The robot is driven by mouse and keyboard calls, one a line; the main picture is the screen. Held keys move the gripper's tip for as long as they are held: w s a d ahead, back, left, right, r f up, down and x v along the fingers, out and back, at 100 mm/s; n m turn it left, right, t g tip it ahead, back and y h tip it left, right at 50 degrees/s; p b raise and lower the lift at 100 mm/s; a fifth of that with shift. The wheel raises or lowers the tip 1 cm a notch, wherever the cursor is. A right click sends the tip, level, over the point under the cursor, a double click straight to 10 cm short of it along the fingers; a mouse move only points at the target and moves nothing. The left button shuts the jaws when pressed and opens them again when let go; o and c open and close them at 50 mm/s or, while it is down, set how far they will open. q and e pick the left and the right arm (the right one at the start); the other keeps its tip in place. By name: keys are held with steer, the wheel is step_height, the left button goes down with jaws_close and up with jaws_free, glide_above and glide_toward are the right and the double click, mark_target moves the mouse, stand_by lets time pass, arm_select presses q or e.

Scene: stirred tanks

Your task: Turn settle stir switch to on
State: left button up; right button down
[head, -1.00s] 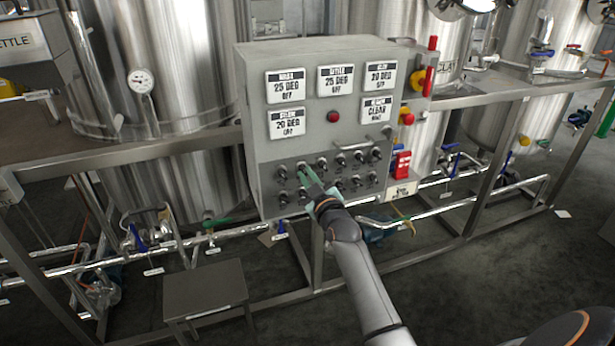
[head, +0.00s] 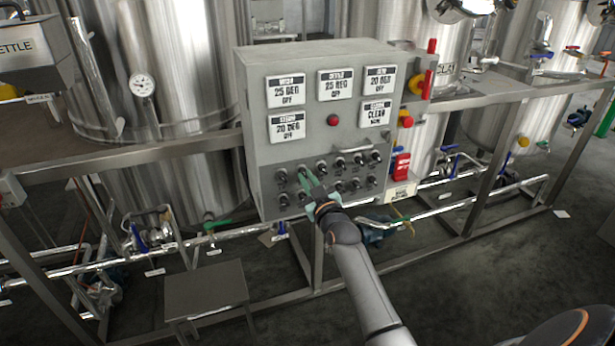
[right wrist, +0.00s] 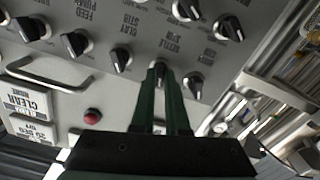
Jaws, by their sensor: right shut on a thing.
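The grey control box (head: 260,155) carries two rows of black rotary switches below its label plates. My right gripper (head: 303,172) reaches the upper row in the head view, at the second switch from the left. In the right wrist view, its two green fingers (right wrist: 161,72) are closed around one black knob (right wrist: 158,67), which they partly hide. The small lettering by this knob seems to read settle stir, but it is hard to make out. The knob's exact angle is hidden by the fingers. My left gripper is out of view.
Neighbouring knobs sit close on both sides, one at the right (right wrist: 195,84) and one at the left (right wrist: 120,58) in the wrist view. A red lamp (head: 333,120) and a metal handle (right wrist: 45,75) stick out of the panel. A steel frame and pipes (head: 230,236) run below.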

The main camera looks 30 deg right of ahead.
steer(key=m+p, duration=0.1)
steer(key=m, duration=0.3)
steer(key=shift+m+p, duration=0.3)
steer(key=shift+m, duration=0.1)
steer(key=m, duration=0.4)
steer(key=shift+p, duration=0.4)
steer(key=shift+m, duration=0.4)
steer(key=c, duration=0.9)
jaws_free()
steer(key=v, duration=1.2)
steer(key=shift+s+a, duration=0.15)
steer(key=shift+s, duration=0.1)
